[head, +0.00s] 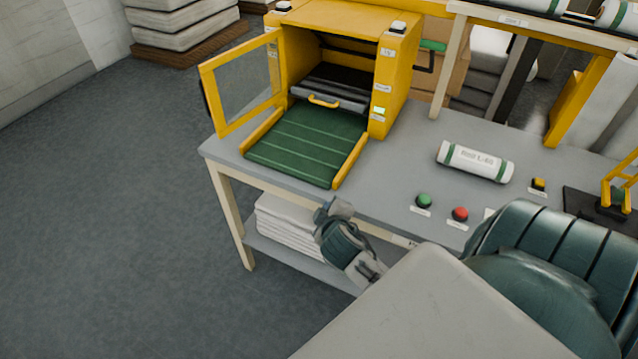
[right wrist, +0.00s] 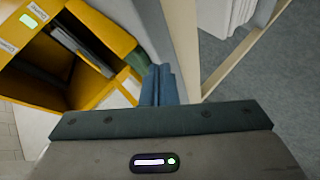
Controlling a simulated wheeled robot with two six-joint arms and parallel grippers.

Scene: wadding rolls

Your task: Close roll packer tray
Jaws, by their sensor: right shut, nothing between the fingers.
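The yellow roll packer (head: 398,75) stands at the back left of the table. Its front is open, and its framed door (head: 240,84) is swung out to the left. A green ribbed tray (head: 305,146) with yellow side rails extends from the opening over the tabletop. A dark part with a yellow handle (head: 323,102) sits at the tray's inner end. My right gripper (head: 334,209) is shut and empty, in front of the table's front edge and apart from the tray. Its fingers show closed in the right wrist view (right wrist: 158,85), beside part of a yellow housing. My left gripper is out of view.
A white roll (head: 475,162) with green ends lies on the table. Green (head: 424,200) and red (head: 460,214) buttons are near the front edge. Folded white sheets (head: 285,224) lie on the shelf below. The floor at left is clear.

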